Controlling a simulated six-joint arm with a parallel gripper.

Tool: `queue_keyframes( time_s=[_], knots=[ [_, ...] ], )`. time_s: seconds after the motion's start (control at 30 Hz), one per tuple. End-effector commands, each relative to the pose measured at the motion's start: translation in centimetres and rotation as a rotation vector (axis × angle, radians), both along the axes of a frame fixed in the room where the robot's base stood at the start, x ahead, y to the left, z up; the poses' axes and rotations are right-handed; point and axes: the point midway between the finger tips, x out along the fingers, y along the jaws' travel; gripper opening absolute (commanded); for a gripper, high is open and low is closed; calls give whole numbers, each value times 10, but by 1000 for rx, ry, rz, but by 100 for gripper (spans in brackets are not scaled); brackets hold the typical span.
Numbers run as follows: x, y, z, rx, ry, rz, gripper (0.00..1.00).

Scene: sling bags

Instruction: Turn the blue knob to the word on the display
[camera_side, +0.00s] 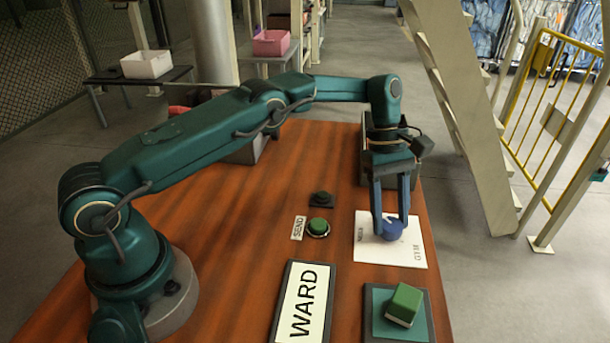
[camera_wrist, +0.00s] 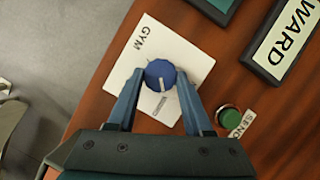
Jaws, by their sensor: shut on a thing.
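The blue knob (camera_side: 391,229) stands on a white plate (camera_side: 410,262) near the table's right edge. My gripper (camera_side: 391,220) reaches down from above, with its blue fingers closed on the knob's two sides. In the wrist view the knob (camera_wrist: 160,72) shows between the fingers, with a pale pointer mark on the side towards the gripper's body. The word GYM is printed on the plate's far side in that view. A second, small word lies on the near side, close to the mark, too small to read surely. The display (camera_side: 303,303) reads WARD; it also shows in the wrist view (camera_wrist: 284,41).
A green block (camera_side: 404,304) rests on a dark green pad (camera_side: 378,299) in front. A grey bin (camera_side: 375,149) stands behind my gripper.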

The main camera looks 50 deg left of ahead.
Motion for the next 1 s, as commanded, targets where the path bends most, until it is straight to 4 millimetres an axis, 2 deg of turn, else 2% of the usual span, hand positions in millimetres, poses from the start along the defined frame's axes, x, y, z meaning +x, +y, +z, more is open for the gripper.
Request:
queue_keyframes(
  time_s=[0.37, 0.9, 0.93, 0.97, 1.0],
  knots=[
    [1, -1, 1, -1, -11, -67, 0],
    [-2, 0, 0, 1, -2, -79, 0],
    [-2, 0, 0, 1, -1, -79, 62],
    [-2, 0, 0, 1, -1, -79, 74],
    [-2, 0, 0, 1, -2, -79, 81]
  ],
)
